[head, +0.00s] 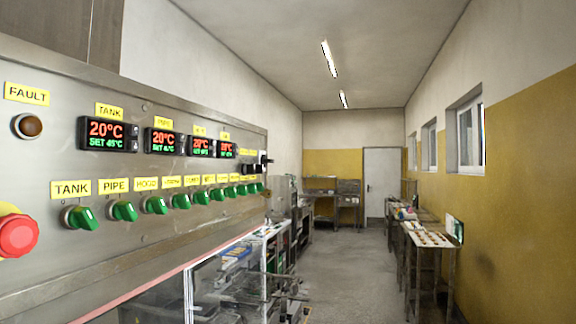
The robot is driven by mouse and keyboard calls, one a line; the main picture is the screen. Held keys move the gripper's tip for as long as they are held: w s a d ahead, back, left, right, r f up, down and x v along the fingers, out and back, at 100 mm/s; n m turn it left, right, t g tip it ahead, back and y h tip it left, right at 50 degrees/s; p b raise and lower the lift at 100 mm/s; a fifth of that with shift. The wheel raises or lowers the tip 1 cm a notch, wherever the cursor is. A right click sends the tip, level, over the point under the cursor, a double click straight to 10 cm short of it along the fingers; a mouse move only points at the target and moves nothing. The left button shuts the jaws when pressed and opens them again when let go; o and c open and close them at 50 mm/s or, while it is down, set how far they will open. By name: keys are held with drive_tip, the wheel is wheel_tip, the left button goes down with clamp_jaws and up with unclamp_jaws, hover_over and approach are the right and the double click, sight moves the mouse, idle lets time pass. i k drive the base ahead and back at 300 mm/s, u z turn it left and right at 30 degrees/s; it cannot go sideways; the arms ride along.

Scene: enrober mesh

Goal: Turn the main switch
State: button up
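A steel control panel (150,240) fills the left side, seen at a steep angle. At its far right end a small black part (264,159) sticks out from the face. It may be the main switch, but it is too small and foreshortened to tell, and I cannot read its position. A row of green knobs (124,211) runs along the panel under yellow labels, the nearest reading TANK and PIPE. My gripper is not in view.
A red emergency button (17,234) and dark fault lamp (29,126) are at the near left. Temperature displays (109,134) read 20°C. Equipment (240,275) stands below the panel. A table with rows of small items (428,239) stands right. The grey floor between is clear towards a white door (382,183).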

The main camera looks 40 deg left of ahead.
sight(265, 161)
drive_tip(key=i, duration=2.3)
drive_tip(key=u, duration=3)
